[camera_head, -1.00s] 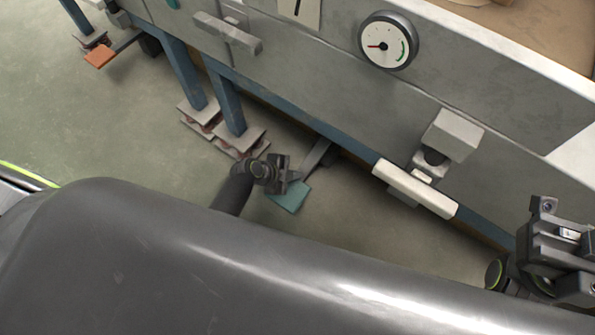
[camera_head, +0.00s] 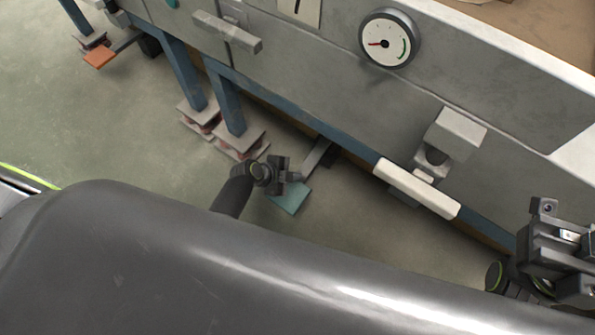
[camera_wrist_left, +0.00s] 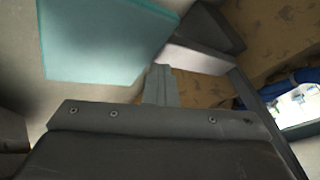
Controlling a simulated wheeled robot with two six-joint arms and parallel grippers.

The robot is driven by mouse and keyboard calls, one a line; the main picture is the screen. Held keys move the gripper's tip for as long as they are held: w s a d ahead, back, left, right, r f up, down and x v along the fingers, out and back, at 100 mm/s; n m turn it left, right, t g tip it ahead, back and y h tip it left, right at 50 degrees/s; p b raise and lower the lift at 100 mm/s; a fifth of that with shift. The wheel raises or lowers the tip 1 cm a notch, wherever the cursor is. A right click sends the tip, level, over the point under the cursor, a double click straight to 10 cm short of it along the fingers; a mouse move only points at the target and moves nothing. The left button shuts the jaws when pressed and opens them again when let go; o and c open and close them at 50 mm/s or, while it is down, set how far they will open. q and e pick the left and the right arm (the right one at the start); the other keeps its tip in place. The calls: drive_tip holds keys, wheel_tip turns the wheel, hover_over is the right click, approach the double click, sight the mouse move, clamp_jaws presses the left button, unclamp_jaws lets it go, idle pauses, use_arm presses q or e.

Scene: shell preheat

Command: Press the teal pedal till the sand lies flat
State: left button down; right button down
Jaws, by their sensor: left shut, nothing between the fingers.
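The teal pedal (camera_head: 289,200) is a flat plate near the floor, on a grey lever (camera_head: 317,158) that runs under the bench. My left gripper (camera_head: 296,177) is shut and empty, low down over the inner edge of the pedal. In the left wrist view the pedal (camera_wrist_left: 100,40) fills the upper left, and the shut fingers (camera_wrist_left: 160,82) are beside it. I cannot tell whether they touch it. The brown sand (camera_head: 530,30) lies inside a white rim at the top right, and only part of it shows. My right gripper (camera_head: 560,240) is at the right edge, its jaws unclear.
An orange pedal (camera_head: 99,57) stands far left. Blue bench legs (camera_head: 228,105) on stacked feet stand left of my left gripper. A round gauge (camera_head: 387,40) and a white-barred handle (camera_head: 416,188) are on the grey front panel. Open floor (camera_head: 130,140) lies to the left.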

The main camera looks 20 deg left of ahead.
use_arm(q)
drive_tip(key=shift+s+a+r+p, duration=0.1)
drive_tip(key=shift+s+r+p, duration=0.1)
drive_tip(key=shift+r+p, duration=0.9)
drive_tip(key=shift+s+r+p, duration=0.15)
drive_tip(key=shift+r+p, duration=0.9)
drive_tip(key=shift+r, duration=0.05)
drive_tip(key=shift+w+r, duration=0.1)
drive_tip(key=shift+r, duration=0.35)
drive_tip(key=shift+w, duration=0.1)
drive_tip(key=shift+r, duration=0.1)
drive_tip(key=r+p, duration=0.4)
drive_tip(key=r, duration=0.1)
drive_tip(key=shift+w+p, duration=0.25)
drive_tip(key=shift+p, duration=0.1)
drive_tip(key=shift+s, duration=0.1)
idle(0.7)
